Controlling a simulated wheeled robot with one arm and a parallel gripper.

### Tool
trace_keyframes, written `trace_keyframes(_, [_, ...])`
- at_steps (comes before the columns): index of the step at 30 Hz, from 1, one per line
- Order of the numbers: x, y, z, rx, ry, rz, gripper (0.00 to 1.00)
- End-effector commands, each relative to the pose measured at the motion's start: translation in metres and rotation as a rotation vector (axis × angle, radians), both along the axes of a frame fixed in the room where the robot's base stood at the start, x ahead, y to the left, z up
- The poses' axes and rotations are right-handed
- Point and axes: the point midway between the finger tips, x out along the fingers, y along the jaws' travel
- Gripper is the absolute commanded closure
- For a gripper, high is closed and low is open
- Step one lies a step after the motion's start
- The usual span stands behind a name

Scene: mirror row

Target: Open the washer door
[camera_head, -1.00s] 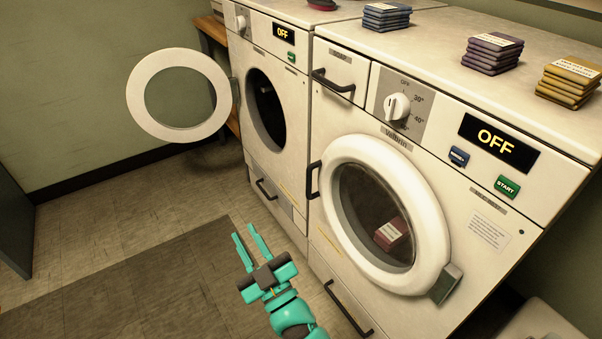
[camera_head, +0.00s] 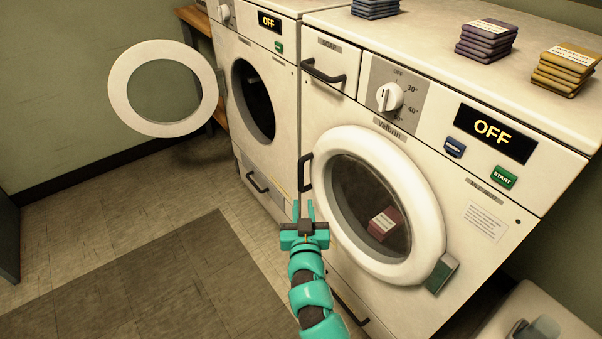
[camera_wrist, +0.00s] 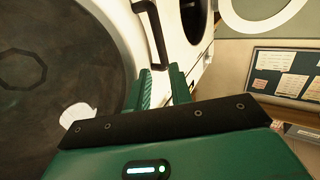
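The washer (camera_head: 485,220) on the right has a round white door (camera_head: 428,205), shut, with dark glass. A dark red packet (camera_head: 385,223) shows behind the glass. The door's black handle (camera_head: 304,172) is at its left edge. My gripper (camera_head: 303,208) is open and empty, just below the handle in the head view and apart from it. In the wrist view the handle (camera_wrist: 156,38) stands beyond the tips of my gripper (camera_wrist: 161,78), with nothing between the fingers. The door's dark glass (camera_wrist: 60,65) fills the left of that view.
The left machine's door (camera_head: 115,90) hangs wide open. A soap drawer handle (camera_head: 322,72) is above the washer door and a lower handle (camera_head: 350,308) below. Stacks of purple (camera_head: 487,40) and yellow packets (camera_head: 565,72) lie on top. The floor (camera_head: 150,215) at left is clear.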

Motion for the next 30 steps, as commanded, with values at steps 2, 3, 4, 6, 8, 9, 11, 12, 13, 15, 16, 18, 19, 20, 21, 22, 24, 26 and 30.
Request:
trace_keyframes(2, [0.014, 0.0, 0.003, 0.001, -0.004, -0.001, 0.79])
trace_keyframes(3, [0.021, 0.001, 0.003, 0.0, -0.006, 0.0, 0.79])
trace_keyframes(4, [0.026, 0.001, 0.003, -0.001, -0.006, 0.0, 0.79])
trace_keyframes(6, [0.037, 0.001, 0.001, -0.001, -0.004, 0.0, 0.79])
trace_keyframes(8, [0.046, 0.001, 0.002, -0.001, -0.004, 0.0, 0.79])
trace_keyframes(9, [0.052, 0.002, 0.002, -0.001, -0.005, 0.0, 0.79])
trace_keyframes(11, [0.062, 0.002, 0.002, 0.0, -0.003, -0.001, 0.79])
trace_keyframes(12, [0.069, 0.002, 0.001, -0.001, -0.002, -0.002, 0.79])
trace_keyframes(13, [0.073, 0.002, 0.001, -0.001, -0.003, -0.002, 0.79])
trace_keyframes(15, [0.084, 0.004, 0.002, -0.002, -0.004, 0.001, 0.79])
trace_keyframes(16, [0.088, 0.004, 0.002, -0.001, -0.004, 0.002, 0.79])
trace_keyframes(18, [0.099, 0.004, 0.002, 0.0, -0.004, 0.001, 0.79])
trace_keyframes(19, [0.102, 0.004, 0.002, 0.0, -0.004, 0.001, 0.79])
trace_keyframes(20, [0.106, 0.005, 0.001, 0.0, -0.004, 0.002, 0.79])
trace_keyframes(21, [0.11, 0.005, 0.001, 0.0, -0.004, 0.002, 0.79])
trace_keyframes(22, [0.113, 0.005, 0.001, -0.001, -0.003, 0.001, 0.79])
trace_keyframes(24, [0.119, 0.005, 0.001, -0.002, -0.002, 0.0, 0.79])
trace_keyframes(26, [0.122, 0.005, 0.001, -0.002, -0.002, 0.0, 0.79])
trace_keyframes(30, [0.127, 0.005, 0.001, 0.0, -0.003, 0.001, 0.79])
